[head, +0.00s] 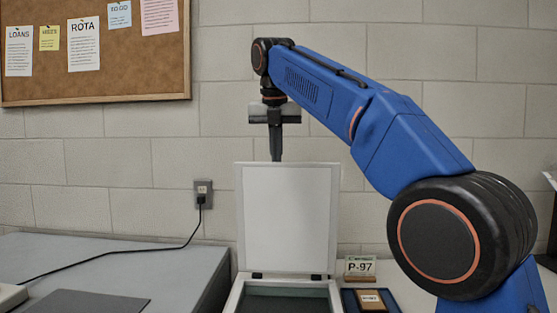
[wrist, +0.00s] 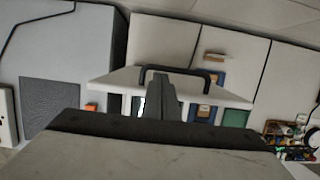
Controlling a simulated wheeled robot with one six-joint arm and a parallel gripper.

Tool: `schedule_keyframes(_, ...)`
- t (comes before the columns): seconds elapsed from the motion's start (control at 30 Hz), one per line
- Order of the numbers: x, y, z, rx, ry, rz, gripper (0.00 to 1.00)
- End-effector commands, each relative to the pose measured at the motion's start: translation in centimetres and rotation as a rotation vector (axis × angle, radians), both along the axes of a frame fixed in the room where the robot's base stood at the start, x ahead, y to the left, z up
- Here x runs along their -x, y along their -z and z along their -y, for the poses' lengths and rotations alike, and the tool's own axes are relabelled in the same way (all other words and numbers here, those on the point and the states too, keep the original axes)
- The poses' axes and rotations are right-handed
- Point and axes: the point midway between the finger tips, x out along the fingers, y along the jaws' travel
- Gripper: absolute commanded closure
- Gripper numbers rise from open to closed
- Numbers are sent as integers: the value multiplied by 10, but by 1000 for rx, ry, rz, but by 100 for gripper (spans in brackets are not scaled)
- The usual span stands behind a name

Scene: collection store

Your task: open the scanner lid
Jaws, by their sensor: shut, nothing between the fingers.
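The scanner (head: 231,299) stands on the table with its dark glass bed (head: 285,304) showing. Its white lid (head: 288,220) stands upright, raised on two dark hinges at the back of the bed. In the wrist view the lid (wrist: 120,80) is seen from above, with a black bar handle (wrist: 210,76) on it. My gripper (head: 276,157) points down just above the lid's top edge, left of its middle. Its fingers are shut and empty. In the wrist view my gripper (wrist: 163,78) overlaps the handle; I cannot tell whether it touches the lid.
A blue tray (head: 347,300) with a small boxed item and a P-97 card (head: 359,267) are right of the scanner. A grey surface (head: 110,258) with a dark flat mat (head: 95,303) lies left. A cable runs to the wall socket (head: 203,192). The block wall is close behind.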

Motion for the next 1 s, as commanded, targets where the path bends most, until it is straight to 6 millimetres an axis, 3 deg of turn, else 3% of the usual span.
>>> schedule_keyframes(0.03,-3,-26,7,-8,11,73,100)
schedule_keyframes(0.4,22,-52,7,-10,4,46,100)
schedule_keyframes(0.87,53,-47,4,-6,1,29,100)
schedule_keyframes(1.0,73,-47,2,-5,-1,27,100)
